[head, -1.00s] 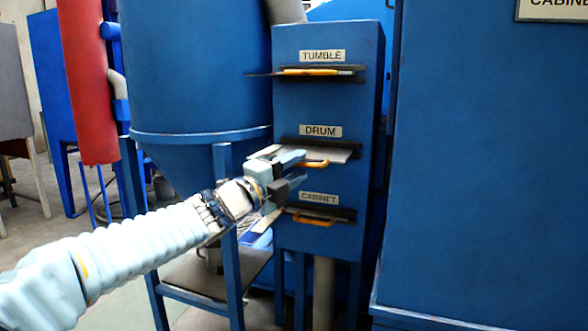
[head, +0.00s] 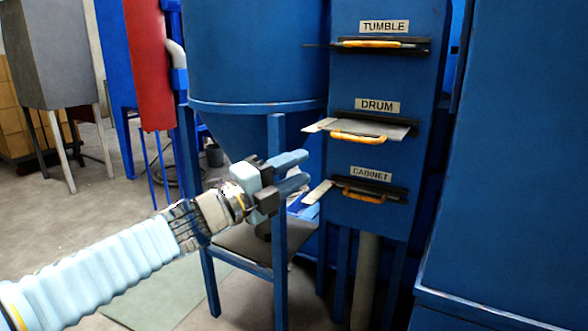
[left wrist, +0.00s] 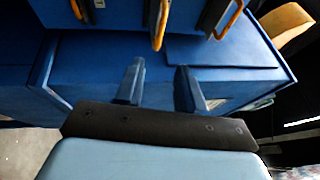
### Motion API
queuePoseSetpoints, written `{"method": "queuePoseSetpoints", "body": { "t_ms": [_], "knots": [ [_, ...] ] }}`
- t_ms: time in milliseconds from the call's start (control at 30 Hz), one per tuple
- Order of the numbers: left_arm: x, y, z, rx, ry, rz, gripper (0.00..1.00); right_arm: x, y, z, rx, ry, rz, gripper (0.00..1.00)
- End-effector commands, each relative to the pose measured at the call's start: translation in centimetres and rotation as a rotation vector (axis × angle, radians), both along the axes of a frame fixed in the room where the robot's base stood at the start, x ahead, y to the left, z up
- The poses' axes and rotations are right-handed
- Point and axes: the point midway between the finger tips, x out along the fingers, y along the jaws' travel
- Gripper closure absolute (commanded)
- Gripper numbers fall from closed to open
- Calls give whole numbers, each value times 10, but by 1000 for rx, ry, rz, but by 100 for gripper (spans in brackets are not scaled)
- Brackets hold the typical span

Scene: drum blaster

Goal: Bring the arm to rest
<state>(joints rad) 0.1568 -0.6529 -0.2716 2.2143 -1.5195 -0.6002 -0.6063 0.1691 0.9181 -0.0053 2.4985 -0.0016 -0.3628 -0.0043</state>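My left arm comes in from the left in the head view. Its gripper (head: 296,172) hangs in the air in front of the blue hopper's stand, left of the labelled blue panel. In the left wrist view the two fingers (left wrist: 155,85) stand apart with nothing between them. The panel (head: 385,77) carries three slots labelled TUMBLE, DRUM and CABINET. Each slot has a yellow handle: the TUMBLE handle (head: 370,44), the DRUM handle (head: 357,139) and the CABINET handle (head: 363,196). The gripper is apart from all of them. My right gripper is not in view.
A blue hopper (head: 255,50) on legs stands behind my gripper, with a low shelf (head: 238,240) under it. A large blue cabinet (head: 515,170) fills the right side. A red cylinder (head: 149,65) stands further left. Open floor (head: 85,215) lies at the left.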

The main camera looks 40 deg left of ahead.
Motion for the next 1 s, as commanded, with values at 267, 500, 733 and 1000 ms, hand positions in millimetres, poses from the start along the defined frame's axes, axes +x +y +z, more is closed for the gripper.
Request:
{"method": "queuePoseSetpoints", "body": {
  "t_ms": [267,500,733,1000],
  "knots": [
    [0,0,0,0,0,0,62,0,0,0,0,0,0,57],
    [1,0,-1,-3,3,-2,62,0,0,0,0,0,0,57],
    [69,-22,-61,-261,188,-56,62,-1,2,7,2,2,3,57],
    [155,-94,-264,-916,709,16,62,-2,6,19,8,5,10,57]
  ]
}}
